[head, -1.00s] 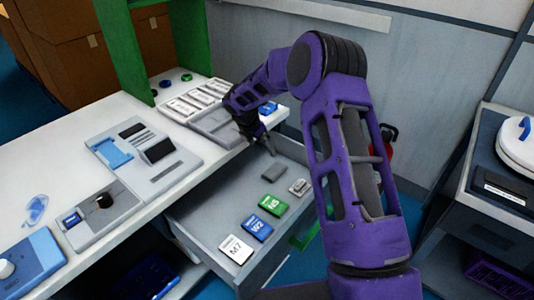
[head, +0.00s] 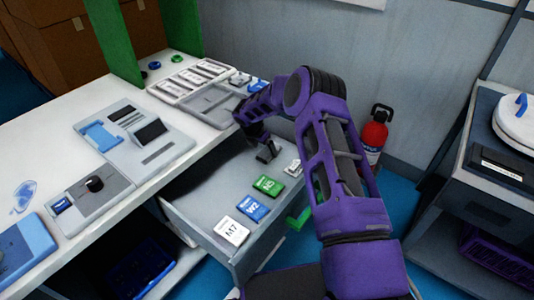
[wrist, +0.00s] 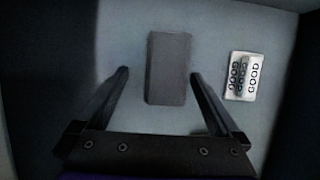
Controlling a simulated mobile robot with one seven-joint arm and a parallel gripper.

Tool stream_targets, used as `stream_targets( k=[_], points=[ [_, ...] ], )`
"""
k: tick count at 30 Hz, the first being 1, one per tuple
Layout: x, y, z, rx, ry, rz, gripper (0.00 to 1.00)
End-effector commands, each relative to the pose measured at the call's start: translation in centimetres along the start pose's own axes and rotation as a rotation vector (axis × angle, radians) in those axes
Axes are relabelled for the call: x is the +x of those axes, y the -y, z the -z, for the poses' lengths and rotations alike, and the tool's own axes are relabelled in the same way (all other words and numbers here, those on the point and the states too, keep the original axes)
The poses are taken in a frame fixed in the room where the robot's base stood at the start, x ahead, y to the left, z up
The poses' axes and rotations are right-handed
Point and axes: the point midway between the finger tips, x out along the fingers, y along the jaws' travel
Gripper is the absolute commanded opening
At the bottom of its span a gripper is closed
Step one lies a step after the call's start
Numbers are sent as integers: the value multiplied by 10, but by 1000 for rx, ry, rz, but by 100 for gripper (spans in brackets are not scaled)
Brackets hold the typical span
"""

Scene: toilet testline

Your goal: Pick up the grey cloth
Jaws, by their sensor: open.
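The grey cloth (wrist: 169,68) shows in the wrist view as a dark grey, flat rectangle on the floor of the open drawer (head: 205,200). My gripper (wrist: 160,76) is open, with one finger to the left and one to the right of the cloth in the picture. The fingers look apart from the cloth, and nothing is between them that they touch. How high they are above it I cannot tell. In the head view my gripper (head: 264,152) is down in the far part of the drawer and mostly hides the cloth.
A white block marked GOOD (wrist: 243,76) lies right of the cloth, near the drawer wall. Green (head: 268,186), blue (head: 252,208) and white M7 (head: 232,231) blocks lie nearer in the drawer. The white countertop (head: 60,135) borders it on the left.

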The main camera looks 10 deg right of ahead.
Motion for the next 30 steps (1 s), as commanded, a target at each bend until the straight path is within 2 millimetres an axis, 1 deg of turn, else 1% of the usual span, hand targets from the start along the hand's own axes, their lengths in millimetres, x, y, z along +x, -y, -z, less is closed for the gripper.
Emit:
stream_targets(
  k=[1, 3, 10, 11, 15, 23, 24, 25, 30],
  points=[
    [6, 0, 0, 1, 0, 0, 100],
    [9, 0, -1, 1, 1, -1, 100],
    [10, 0, -1, 1, 1, -1, 100],
    [10, 0, -1, 1, 1, -1, 96],
    [10, 0, -1, 1, 1, -1, 71],
    [10, 0, -1, 1, 1, -1, 24],
    [10, 0, -1, 1, 1, -1, 17],
    [10, 0, -1, 1, 1, -1, 12],
    [9, 0, -1, 1, 1, -1, 12]
  ],
)
